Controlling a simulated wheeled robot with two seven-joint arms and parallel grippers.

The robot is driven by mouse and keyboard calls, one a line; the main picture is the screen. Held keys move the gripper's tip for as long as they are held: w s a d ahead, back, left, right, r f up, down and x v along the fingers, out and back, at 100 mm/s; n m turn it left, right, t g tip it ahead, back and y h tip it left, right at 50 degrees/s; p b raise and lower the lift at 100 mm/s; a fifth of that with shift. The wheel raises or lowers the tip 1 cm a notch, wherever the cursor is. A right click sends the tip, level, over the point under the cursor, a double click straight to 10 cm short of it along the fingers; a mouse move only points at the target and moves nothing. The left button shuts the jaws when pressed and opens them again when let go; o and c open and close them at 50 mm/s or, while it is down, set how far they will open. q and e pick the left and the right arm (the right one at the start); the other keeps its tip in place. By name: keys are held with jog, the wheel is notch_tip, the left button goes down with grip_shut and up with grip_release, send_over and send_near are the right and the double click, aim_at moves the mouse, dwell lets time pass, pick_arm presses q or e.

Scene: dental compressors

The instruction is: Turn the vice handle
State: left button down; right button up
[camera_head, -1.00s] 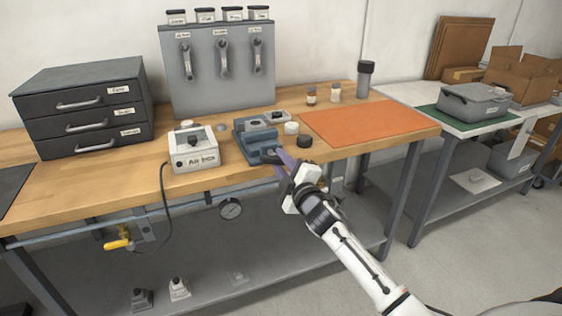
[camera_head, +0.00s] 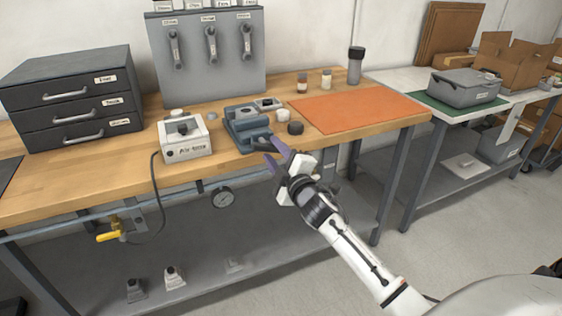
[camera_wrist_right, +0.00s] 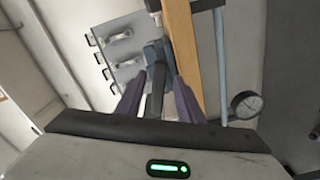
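The blue-grey vice (camera_head: 247,128) stands at the front edge of the wooden bench, beside the white labelled box. It also shows in the right wrist view (camera_wrist_right: 153,54), beyond my fingers. My right gripper (camera_head: 272,153) is just in front of the vice, its two purple fingers spread apart. In the right wrist view the fingers (camera_wrist_right: 157,97) stand on either side of a dark grey bar in line with the vice, which looks like its handle. I cannot tell whether they touch it. The handle is mostly hidden in the head view. My left gripper is not in view.
The white box (camera_head: 185,139) with a cable is left of the vice. A dark round cap (camera_head: 295,128) and an orange mat (camera_head: 352,109) are to its right. A pressure gauge (camera_head: 223,198) hangs below the bench edge. Black drawers (camera_head: 70,98) stand at left.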

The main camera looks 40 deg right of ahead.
jog(key=v, duration=0.8)
jog(key=shift+s+a, duration=0.15)
jog(key=shift+s, duration=0.1)
jog(key=shift+n, duration=0.3)
jog(key=b+x, duration=0.2)
jog(key=x, duration=0.1)
jog(key=b+x, duration=0.2)
jog(key=x, duration=0.1)
jog(key=a+b+x, duration=0.1)
jog(key=b+x, duration=0.1)
jog(key=x, duration=0.2)
jog(key=shift+a+r, duration=0.1)
jog(key=shift+r, duration=0.25)
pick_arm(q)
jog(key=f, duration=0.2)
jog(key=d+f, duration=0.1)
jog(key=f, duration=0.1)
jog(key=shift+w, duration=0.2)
pick_arm(e)
jog(key=shift+w, duration=0.1)
